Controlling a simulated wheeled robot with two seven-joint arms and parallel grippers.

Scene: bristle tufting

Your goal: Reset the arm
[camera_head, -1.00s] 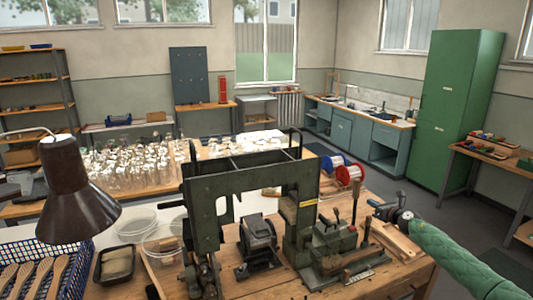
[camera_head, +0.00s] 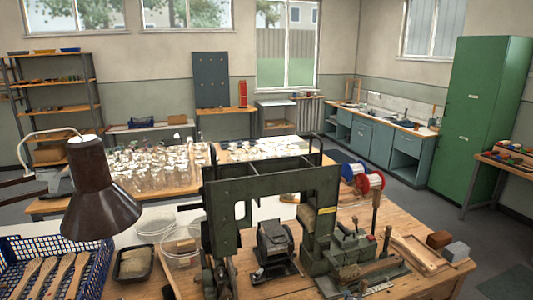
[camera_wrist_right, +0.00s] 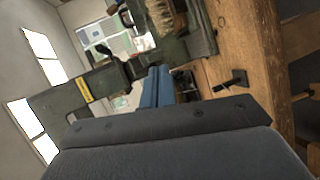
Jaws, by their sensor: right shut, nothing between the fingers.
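My right gripper shows in the right wrist view (camera_wrist_right: 157,88), its blue fingers together with nothing between them. Neither gripper nor arm shows in the head view. The green tufting machine (camera_head: 270,175) stands on the wooden workbench (camera_head: 445,284) in the head view. Its green frame with a yellow label also fills the left of the wrist view (camera_wrist_right: 60,115). The wrist view shows pale bristles (camera_wrist_right: 160,15) near its top edge and the bench's wooden edge on the right.
A lamp (camera_head: 100,195) and a blue basket (camera_head: 95,270) with wooden brush bodies are at left. A brown block (camera_head: 439,240) and a grey block (camera_head: 456,251) lie at the bench's right. Red and blue spools (camera_head: 368,182) stand behind the machine.

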